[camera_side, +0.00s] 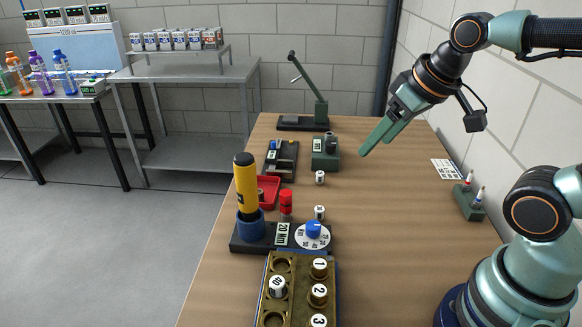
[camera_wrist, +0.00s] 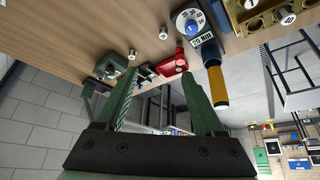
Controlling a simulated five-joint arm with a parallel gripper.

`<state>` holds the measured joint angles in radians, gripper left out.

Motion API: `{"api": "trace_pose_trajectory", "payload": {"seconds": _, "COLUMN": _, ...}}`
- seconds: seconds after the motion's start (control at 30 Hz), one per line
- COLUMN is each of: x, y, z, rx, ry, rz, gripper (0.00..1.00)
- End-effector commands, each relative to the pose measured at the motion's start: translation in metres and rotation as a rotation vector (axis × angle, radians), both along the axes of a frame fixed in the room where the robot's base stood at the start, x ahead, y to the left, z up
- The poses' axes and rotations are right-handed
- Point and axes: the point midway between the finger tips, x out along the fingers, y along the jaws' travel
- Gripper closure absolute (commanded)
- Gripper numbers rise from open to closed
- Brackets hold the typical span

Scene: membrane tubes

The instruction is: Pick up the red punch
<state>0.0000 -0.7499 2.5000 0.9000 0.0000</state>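A small red cylinder (camera_side: 286,203), which I take for the red punch, stands upright on the table beside the black torque station in the side view. In the wrist view a red piece that looks like it (camera_wrist: 180,51) shows in front of the red tray, partly merging with it. My gripper (camera_side: 374,143) is raised above the table, to the right of and beyond the red cylinder, tilted downward to the left. In the wrist view its two green fingers (camera_wrist: 160,75) are spread apart with nothing between them.
A yellow-handled tool (camera_side: 246,187) stands in a blue holder left of the red cylinder. A red tray (camera_side: 270,183) lies behind it. A dial (camera_side: 313,235) and a brass tube block (camera_side: 302,290) are in front. A green device (camera_side: 326,158) stands behind. The table's right side is mostly clear.

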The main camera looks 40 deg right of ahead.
Motion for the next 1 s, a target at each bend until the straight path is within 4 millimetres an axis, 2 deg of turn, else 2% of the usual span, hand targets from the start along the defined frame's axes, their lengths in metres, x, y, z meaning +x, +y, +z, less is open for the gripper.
{"api": "trace_pose_trajectory", "payload": {"seconds": 0.3, "x": 0.001, "y": 0.0, "z": 0.0, "rx": -0.004, "ry": 0.002, "rz": 0.007, "gripper": 0.28}}
{"api": "trace_pose_trajectory", "payload": {"seconds": 0.47, "x": 0.013, "y": 0.004, "z": 0.004, "rx": -0.052, "ry": 0.041, "rz": 0.117, "gripper": 0.28}}
{"api": "trace_pose_trajectory", "payload": {"seconds": 0.77, "x": 0.069, "y": 0.024, "z": 0.006, "rx": -0.236, "ry": 0.182, "rz": 0.617, "gripper": 0.28}}
{"api": "trace_pose_trajectory", "payload": {"seconds": 1.0, "x": 0.118, "y": 0.045, "z": -0.016, "rx": -0.345, "ry": 0.279, "rz": 1.059, "gripper": 0.28}}
